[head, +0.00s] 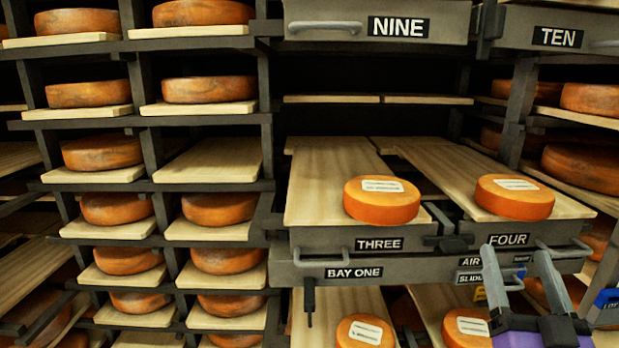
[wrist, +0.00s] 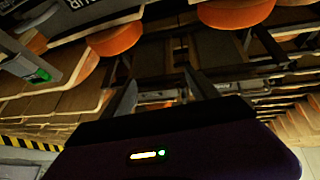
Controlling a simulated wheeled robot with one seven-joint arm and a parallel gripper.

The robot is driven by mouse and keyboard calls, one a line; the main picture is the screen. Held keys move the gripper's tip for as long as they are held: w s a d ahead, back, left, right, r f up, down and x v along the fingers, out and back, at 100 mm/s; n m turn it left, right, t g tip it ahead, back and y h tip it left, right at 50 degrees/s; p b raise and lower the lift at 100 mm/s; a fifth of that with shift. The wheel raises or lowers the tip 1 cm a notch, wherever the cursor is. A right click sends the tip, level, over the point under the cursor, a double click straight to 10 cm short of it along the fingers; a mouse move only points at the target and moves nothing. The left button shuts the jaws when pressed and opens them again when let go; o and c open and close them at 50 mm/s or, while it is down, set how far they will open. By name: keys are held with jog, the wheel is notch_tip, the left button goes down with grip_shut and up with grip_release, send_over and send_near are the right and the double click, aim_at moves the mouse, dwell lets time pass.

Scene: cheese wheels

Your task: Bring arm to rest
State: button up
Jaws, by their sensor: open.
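My gripper (head: 517,251) is at the lower right of the head view, in front of the rack below the FOUR label. Its two grey fingers stand apart above the purple body, with nothing seen between them. The wrist view shows the fingers (wrist: 160,78) spread and empty, with dark rack parts beyond. A labelled orange cheese wheel (head: 381,207) lies on the board of drawer THREE (head: 325,180). Another labelled wheel (head: 515,203) lies on the board of drawer FOUR (head: 445,172). My gripper touches neither wheel. Whether the fingers touch the rack front is unclear.
A BAY ONE front (head: 410,272) with a handle runs below the drawers. Lower boards carry more labelled wheels (head: 364,331). Shelves at left hold several wheels, with one bare board (head: 212,160). Drawer NINE (head: 345,25) hangs above. A yellow-black floor stripe (wrist: 30,144) shows.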

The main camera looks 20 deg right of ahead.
jog(key=s+a+f+n+g+y, duration=0.3)
jog(key=s+a+f+y, duration=0.2)
jog(key=s+a+f, duration=0.6)
jog(key=s+a+f+n+g+y, duration=0.3)
jog(key=s+a+f+y, duration=0.2)
jog(key=s+a+f, duration=0.5)
jog(key=s+f, duration=0.3)
jog(key=s, duration=0.2)
jog(key=shift+s+a, duration=0.25)
jog(key=shift+a, duration=0.15)
